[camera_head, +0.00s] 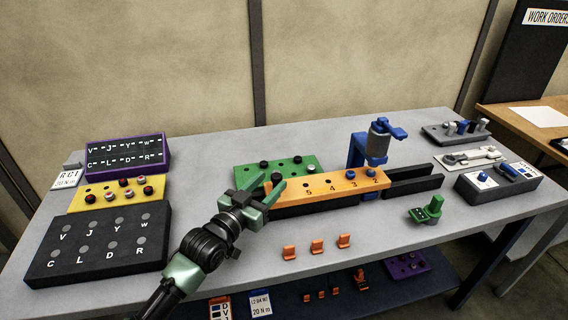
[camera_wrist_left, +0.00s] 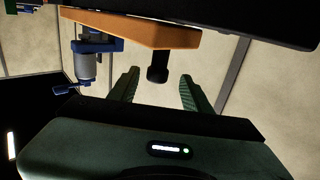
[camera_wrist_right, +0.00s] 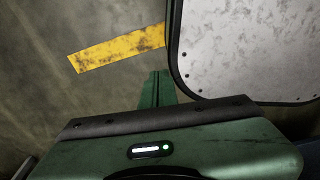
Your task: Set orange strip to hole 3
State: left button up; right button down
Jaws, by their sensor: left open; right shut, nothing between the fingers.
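The orange strip (camera_head: 325,186) lies on a dark rail on the table, with the numbers 5, 4, 3 and 2 from left to right. Dark or blue round parts sit near numbers 3 and 2. A black knob (camera_head: 277,178) is at the strip's left end. My left gripper (camera_head: 271,181) is open at that end, its fingers on either side of the knob. In the left wrist view the knob (camera_wrist_left: 157,68) shows between the spread fingers, with a gap on both sides. My right gripper (camera_wrist_right: 161,85) is shut and empty, away from the table.
A blue stand with a grey cylinder (camera_head: 378,142) rises behind the strip's right end. A green block (camera_head: 300,165) lies behind the strip. Several small orange clips (camera_head: 317,247) and a green part (camera_head: 427,210) are in front. Lettered boards stand at left.

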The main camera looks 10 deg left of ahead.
aim_at(280, 174)
pick_arm(q)
jog(key=x, duration=0.3)
jog(key=shift+w+d+r, duration=0.15)
jog(key=shift+d+r, duration=0.2)
jog(key=shift+f+x, duration=0.2)
jog(key=shift+x, duration=0.85)
jog(key=shift+w+d+p, duration=0.1)
jog(key=shift+w+p, duration=0.2)
jog(key=shift+w, duration=0.05)
grip_shut()
pick_arm(e)
jog(key=shift+s+r, duration=0.2)
jog(key=shift+s, duration=0.3)
jog(key=shift+s+r, duration=0.15)
jog(key=shift+s, duration=0.3)
jog(key=shift+s, duration=0.1)
